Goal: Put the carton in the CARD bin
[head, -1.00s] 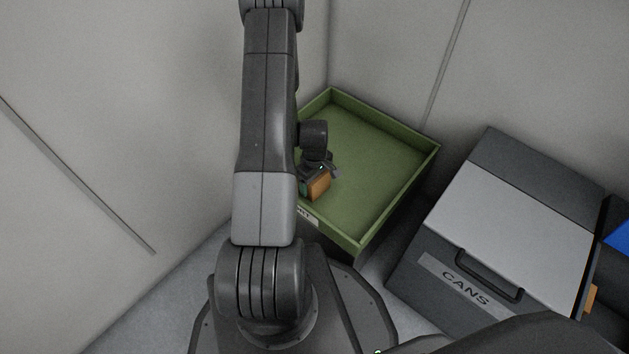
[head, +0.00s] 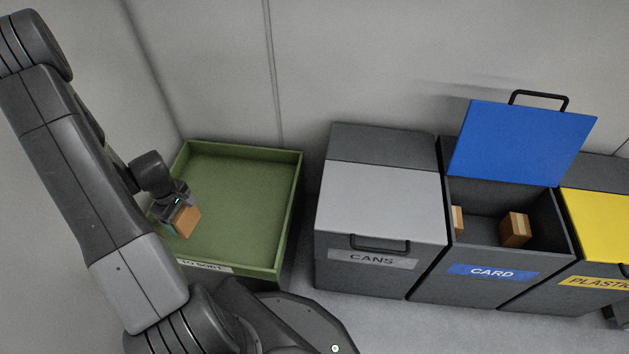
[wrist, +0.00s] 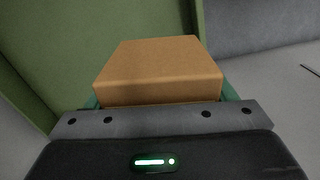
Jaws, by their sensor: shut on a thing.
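The carton is a small orange-brown box (head: 186,221), held in my gripper (head: 174,214) over the left front part of the green sorting tray. In the wrist view the carton (wrist: 160,72) sits between the jaws, with bits of the green fingers (wrist: 230,92) showing at its sides. My gripper is shut on it. The CARD bin (head: 478,281) stands to the right, with its blue lid (head: 522,143) raised open. Two brown boxes (head: 515,229) show inside it, one partly hidden by the bin's left wall.
The green tray (head: 227,270) has a label on its front and no other object visible in it. The grey CANS bin (head: 381,205), lid closed, stands between tray and CARD bin. A yellow-lidded PLASTIC bin (head: 602,229) is at the right. Walls close in behind and left.

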